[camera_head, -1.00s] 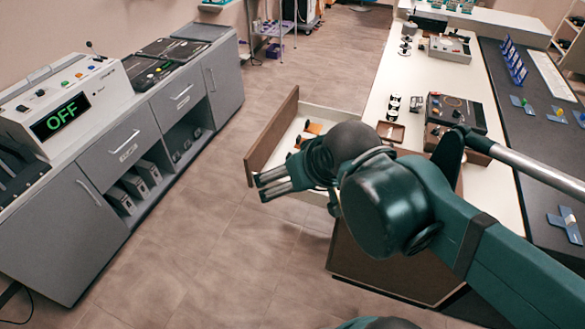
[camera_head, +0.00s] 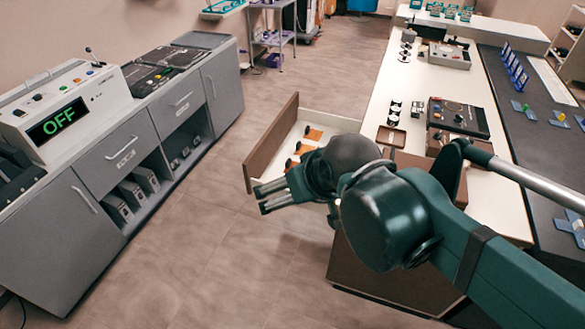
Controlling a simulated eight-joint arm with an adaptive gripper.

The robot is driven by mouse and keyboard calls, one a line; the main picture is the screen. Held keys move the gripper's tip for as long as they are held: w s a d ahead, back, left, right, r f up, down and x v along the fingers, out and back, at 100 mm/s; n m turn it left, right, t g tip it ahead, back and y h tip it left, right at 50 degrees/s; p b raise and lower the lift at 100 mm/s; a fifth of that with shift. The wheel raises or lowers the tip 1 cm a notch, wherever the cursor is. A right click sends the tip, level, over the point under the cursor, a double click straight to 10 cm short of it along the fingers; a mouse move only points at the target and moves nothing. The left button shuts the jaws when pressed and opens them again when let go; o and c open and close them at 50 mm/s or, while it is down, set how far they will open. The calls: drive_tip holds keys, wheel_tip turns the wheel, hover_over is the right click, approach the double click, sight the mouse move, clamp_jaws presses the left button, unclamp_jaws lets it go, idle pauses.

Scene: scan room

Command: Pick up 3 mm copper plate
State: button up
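An open drawer (camera_head: 270,149) sticks out from the left side of the long white-topped counter. Inside it lie copper-coloured plates with dark parts: one toward the back (camera_head: 313,133), one in the middle (camera_head: 303,148) and one nearer the front (camera_head: 292,163). I cannot read any thickness marking, so I cannot tell which is 3 mm. My gripper (camera_head: 268,196) is at the drawer's near edge, pointing left, apart from the plates in the picture. I see nothing held, but its finger gap is unclear. My arm hides the drawer's near right part.
The white counter (camera_head: 399,88) carries a small brown tray (camera_head: 391,136) and a dark control box (camera_head: 458,116). Grey cabinets (camera_head: 125,151) with an "OFF" display (camera_head: 57,121) stand at the left. The floor (camera_head: 190,245) between is clear. A wheeled rack (camera_head: 272,35) stands at the back.

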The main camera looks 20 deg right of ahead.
idle(0.3)
drive_tip(key=c, duration=2.4)
drive_tip(key=shift+o, duration=0.2)
drive_tip(key=shift+w, duration=0.1)
drive_tip(key=w+d+f+m+g+h+p, duration=0.1)
drive_tip(key=w+d+f+m+p, duration=0.15)
drive_tip(key=w, duration=0.95)
drive_tip(key=w+d+f+m+g+h+p, duration=0.15)
drive_tip(key=w+d, duration=0.25)
drive_tip(key=w, duration=0.9)
drive_tip(key=w+d+f+m+p, duration=0.2)
drive_tip(key=w+d+f, duration=0.1)
drive_tip(key=w+f, duration=0.4)
drive_tip(key=w+d+f+m+g+p, duration=0.1)
drive_tip(key=w+d+f+m, duration=0.2)
drive_tip(key=w+f, duration=0.4)
drive_tip(key=shift+w+d+f+h+p, duration=0.2)
drive_tip(key=shift+w+f+h+p, duration=0.2)
drive_tip(key=shift+f, duration=3.15)
